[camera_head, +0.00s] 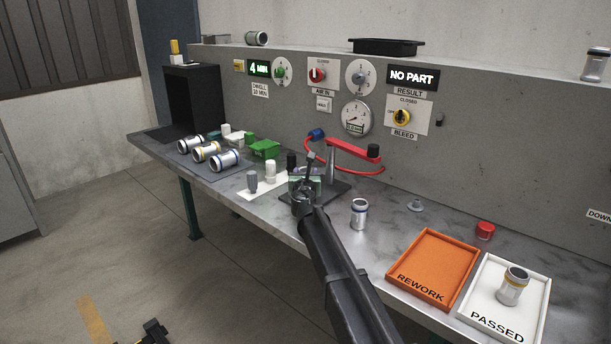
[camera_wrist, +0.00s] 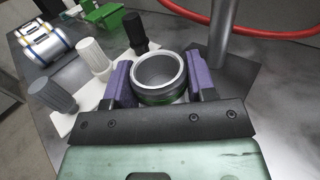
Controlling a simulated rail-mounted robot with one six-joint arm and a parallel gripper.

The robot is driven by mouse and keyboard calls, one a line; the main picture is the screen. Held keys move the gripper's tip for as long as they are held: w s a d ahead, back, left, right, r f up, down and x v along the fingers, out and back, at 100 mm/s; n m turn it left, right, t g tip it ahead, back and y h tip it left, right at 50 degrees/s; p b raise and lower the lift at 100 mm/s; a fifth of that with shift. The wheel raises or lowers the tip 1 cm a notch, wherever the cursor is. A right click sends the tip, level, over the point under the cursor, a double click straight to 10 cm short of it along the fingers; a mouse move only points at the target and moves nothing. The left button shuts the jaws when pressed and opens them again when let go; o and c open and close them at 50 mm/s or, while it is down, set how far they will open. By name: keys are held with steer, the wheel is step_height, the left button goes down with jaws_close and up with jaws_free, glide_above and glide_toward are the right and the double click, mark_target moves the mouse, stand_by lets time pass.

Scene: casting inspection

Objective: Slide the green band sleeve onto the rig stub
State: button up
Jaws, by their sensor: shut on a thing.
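The green band sleeve (camera_wrist: 158,74) is a silver, open-ended ring with a green band low on its side, seen from above in the wrist view. My gripper (camera_wrist: 160,82) is shut on it, with one purple finger pad on each side. In the head view my gripper (camera_head: 305,181) is over the rig's dark base plate (camera_head: 336,193), and the sleeve is mostly hidden by my wrist. The plate also shows in the wrist view (camera_wrist: 238,86), with the rig's grey post (camera_wrist: 222,32) behind the sleeve. I cannot make out the rig stub or whether the sleeve touches it.
The rig's red arm (camera_head: 352,148) and a red hose (camera_wrist: 270,34) are close behind. Grey (camera_head: 252,181), white (camera_head: 270,171) and black (camera_head: 291,162) plugs stand left.

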steer(key=shift+f+b, duration=0.55)
steer(key=shift+f, duration=0.15)
stand_by(0.5)
steer(key=o, duration=1.2)
steer(key=shift+r, duration=0.1)
steer(key=shift+o, duration=0.2)
steer(key=shift+s, duration=0.1)
steer(key=s, duration=1)
steer(key=shift+s+d, duration=0.35)
steer(key=shift+s, duration=0.05)
steer(key=shift+w, duration=0.1)
